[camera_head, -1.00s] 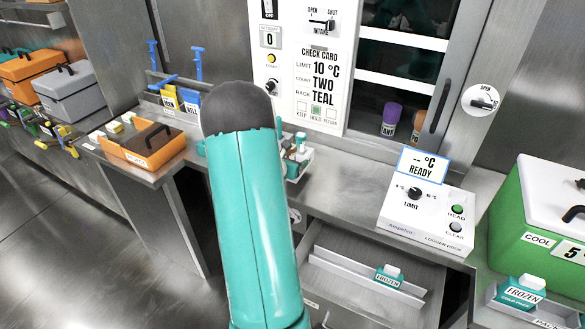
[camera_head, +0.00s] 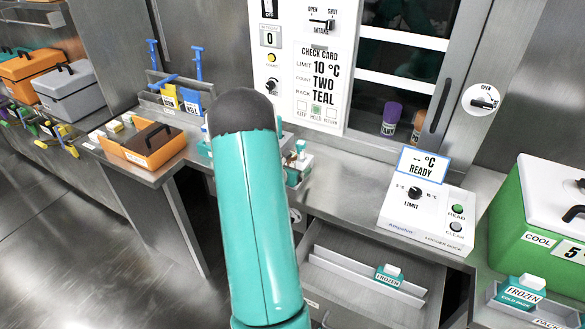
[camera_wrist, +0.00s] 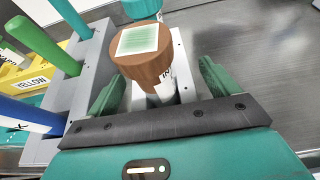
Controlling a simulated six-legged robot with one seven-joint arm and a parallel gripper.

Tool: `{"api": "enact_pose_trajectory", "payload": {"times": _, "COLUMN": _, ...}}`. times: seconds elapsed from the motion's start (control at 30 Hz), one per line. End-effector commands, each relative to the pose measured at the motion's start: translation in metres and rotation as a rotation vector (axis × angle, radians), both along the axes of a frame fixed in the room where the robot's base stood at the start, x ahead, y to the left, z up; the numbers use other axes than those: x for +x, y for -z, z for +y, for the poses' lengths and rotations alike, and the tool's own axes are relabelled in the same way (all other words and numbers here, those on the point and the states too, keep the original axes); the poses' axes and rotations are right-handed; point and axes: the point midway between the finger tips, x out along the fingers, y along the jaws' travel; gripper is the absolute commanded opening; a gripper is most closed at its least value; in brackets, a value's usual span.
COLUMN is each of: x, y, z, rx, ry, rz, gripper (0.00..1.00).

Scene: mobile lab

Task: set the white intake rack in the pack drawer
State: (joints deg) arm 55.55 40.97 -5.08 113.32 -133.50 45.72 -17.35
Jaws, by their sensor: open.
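The white intake rack (camera_head: 304,162) stands on the counter, mostly hidden behind my arm in the head view. In the wrist view its pale body (camera_wrist: 184,68) shows between and beyond my fingers. It holds a brown-capped vial (camera_wrist: 133,71) with a green-striped top, and a teal-capped vial (camera_wrist: 141,8) stands behind. My gripper (camera_wrist: 160,92) is open, its green fingers on either side of the brown-capped vial and rack; I cannot tell whether they touch.
A logger dock (camera_head: 425,222) stands on the counter right of the rack. A green cool box (camera_head: 535,235) and a tray with a frozen cold pack (camera_head: 519,293) are farther right. A tool holder (camera_wrist: 92,75) with upright rods is close left. An orange case (camera_head: 145,147) is further left.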

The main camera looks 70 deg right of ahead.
Motion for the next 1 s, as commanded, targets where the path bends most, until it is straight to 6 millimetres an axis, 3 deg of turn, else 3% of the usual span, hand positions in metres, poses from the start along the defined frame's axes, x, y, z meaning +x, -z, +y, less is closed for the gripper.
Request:
{"api": "enact_pose_trajectory", "payload": {"times": 0.1, "x": 0.0, "y": -0.004, "z": 0.001, "rx": -0.001, "ry": -0.001, "rz": -0.001, "gripper": 0.87}}
{"api": "enact_pose_trajectory", "payload": {"times": 0.23, "x": 0.003, "y": -0.011, "z": 0.017, "rx": 0.0, "ry": -0.002, "rz": -0.001, "gripper": 0.87}}
{"api": "enact_pose_trajectory", "payload": {"times": 0.5, "x": 0.008, "y": -0.033, "z": 0.071, "rx": 0.0, "ry": -0.004, "rz": -0.002, "gripper": 0.87}}
{"api": "enact_pose_trajectory", "payload": {"times": 0.7, "x": 0.01, "y": -0.045, "z": 0.101, "rx": -0.001, "ry": -0.003, "rz": 0.0, "gripper": 0.87}}
{"api": "enact_pose_trajectory", "payload": {"times": 1.0, "x": 0.01, "y": -0.049, "z": 0.111, "rx": 0.0, "ry": 0.0, "rz": 0.0, "gripper": 0.87}}
